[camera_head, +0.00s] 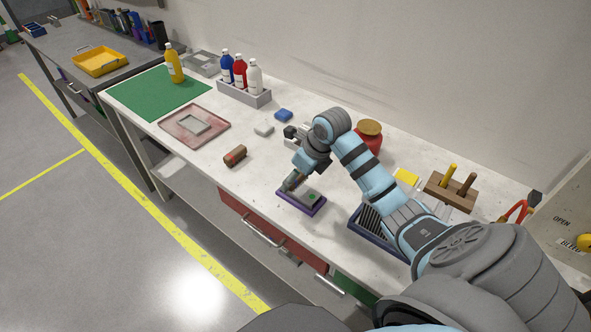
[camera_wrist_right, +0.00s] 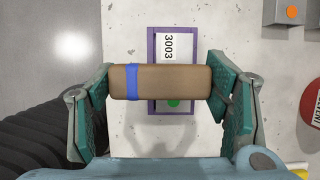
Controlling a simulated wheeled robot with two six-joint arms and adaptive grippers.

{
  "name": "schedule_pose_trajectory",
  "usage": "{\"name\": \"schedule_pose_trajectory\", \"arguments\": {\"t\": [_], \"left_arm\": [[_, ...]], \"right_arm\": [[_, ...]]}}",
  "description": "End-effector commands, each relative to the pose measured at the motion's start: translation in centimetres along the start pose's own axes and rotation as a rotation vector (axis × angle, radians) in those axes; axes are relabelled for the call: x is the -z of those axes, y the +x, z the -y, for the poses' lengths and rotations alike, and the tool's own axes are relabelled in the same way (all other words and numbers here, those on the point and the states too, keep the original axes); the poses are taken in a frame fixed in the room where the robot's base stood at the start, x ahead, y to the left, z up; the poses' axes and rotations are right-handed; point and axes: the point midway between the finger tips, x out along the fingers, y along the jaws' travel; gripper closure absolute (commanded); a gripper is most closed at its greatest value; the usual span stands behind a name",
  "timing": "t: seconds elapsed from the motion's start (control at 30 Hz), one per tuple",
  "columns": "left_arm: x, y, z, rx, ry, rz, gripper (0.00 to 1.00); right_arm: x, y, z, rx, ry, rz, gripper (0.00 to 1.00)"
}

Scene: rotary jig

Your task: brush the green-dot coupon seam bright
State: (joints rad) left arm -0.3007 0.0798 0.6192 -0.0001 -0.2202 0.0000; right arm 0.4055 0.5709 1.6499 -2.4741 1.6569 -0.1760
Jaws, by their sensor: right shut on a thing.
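The green-dot coupon (camera_head: 313,195) is a grey plate in a purple-edged holder (camera_head: 288,200) near the table's front edge. In the right wrist view its green dot (camera_wrist_right: 173,103) and a white label reading 3003 (camera_wrist_right: 168,45) show inside the purple frame (camera_wrist_right: 152,45). My right gripper (camera_head: 292,183) is shut on a brown brush handle with a blue band (camera_wrist_right: 180,82), held crosswise over the coupon. The handle hides the coupon's middle, including any seam there. I cannot tell whether bristles touch it. My left gripper is not in view.
A red-brown block (camera_head: 235,156) and a pinkish tray (camera_head: 218,141) lie to the left. A red jar (camera_head: 370,140) stands behind my arm. A wooden rack (camera_head: 440,193) with two handles is at right. Bottles stand in a grey caddy (camera_head: 244,96) at the back.

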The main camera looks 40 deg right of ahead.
Motion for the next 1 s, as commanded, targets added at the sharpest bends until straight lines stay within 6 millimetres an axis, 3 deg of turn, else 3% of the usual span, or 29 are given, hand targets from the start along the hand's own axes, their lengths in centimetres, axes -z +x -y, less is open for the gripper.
{"name": "schedule_pose_trajectory", "arguments": {"t": [0.4,1.0], "left_arm": [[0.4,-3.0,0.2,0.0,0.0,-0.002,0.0],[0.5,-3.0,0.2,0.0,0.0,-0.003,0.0]], "right_arm": [[-0.8,-3.5,0.5,0.005,0.011,-0.001,0.56],[-0.8,-3.6,0.5,0.005,0.012,0.0,0.56]]}}
